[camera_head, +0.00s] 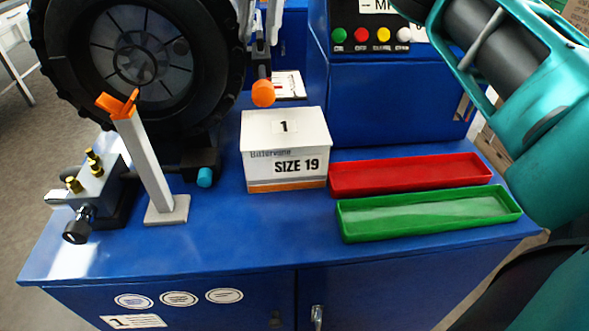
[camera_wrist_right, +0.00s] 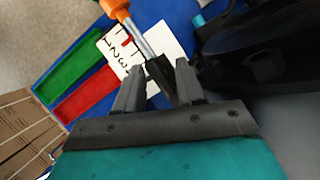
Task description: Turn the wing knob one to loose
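An orange winged piece (camera_head: 118,103) tops a leaning grey post at the left of the bench; I cannot tell for sure whether this is wing knob one. My right gripper (camera_head: 258,22) shows at the top of the head view, above an orange-ended lever (camera_head: 263,93). In the right wrist view my right gripper (camera_wrist_right: 158,68) has its two fingers apart. A dark narrow piece (camera_wrist_right: 158,76) shows between them, in line with the rod of the orange-ended lever (camera_wrist_right: 117,8). No grip on it is clear. My left gripper is not in view.
A white box marked SIZE 19 (camera_head: 285,165), a red tray (camera_head: 410,174) and a green tray (camera_head: 430,212) stand on the blue bench (camera_head: 250,235). A big black wheel (camera_head: 60,60) and a valve block with brass fittings (camera_head: 98,185) are at left.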

